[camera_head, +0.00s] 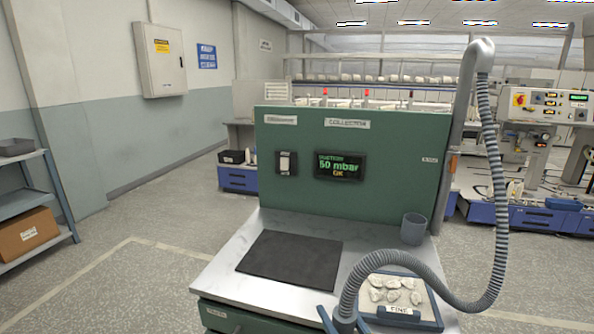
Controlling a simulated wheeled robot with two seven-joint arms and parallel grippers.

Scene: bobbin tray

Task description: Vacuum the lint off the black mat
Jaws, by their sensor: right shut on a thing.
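The black mat (290,257) lies flat on the left part of the metal worktop. I cannot make out any lint on it at this size. A grey ribbed suction hose (497,190) hangs from a pipe at the right and loops over the worktop to the bottom edge. My right gripper (344,322) is at the bottom edge, shut on the hose end, to the right of and nearer than the mat. The hose tip is cut off by the frame. My left gripper is not in view.
A blue-rimmed tray (432,306) labelled FINE holds several whitish clumps, partly behind the hose. A grey cup (414,228) stands at the back right. The green collector panel (385,135) closes off the back; its display (339,165) reads 50 mbar OK, beside a switch (287,163).

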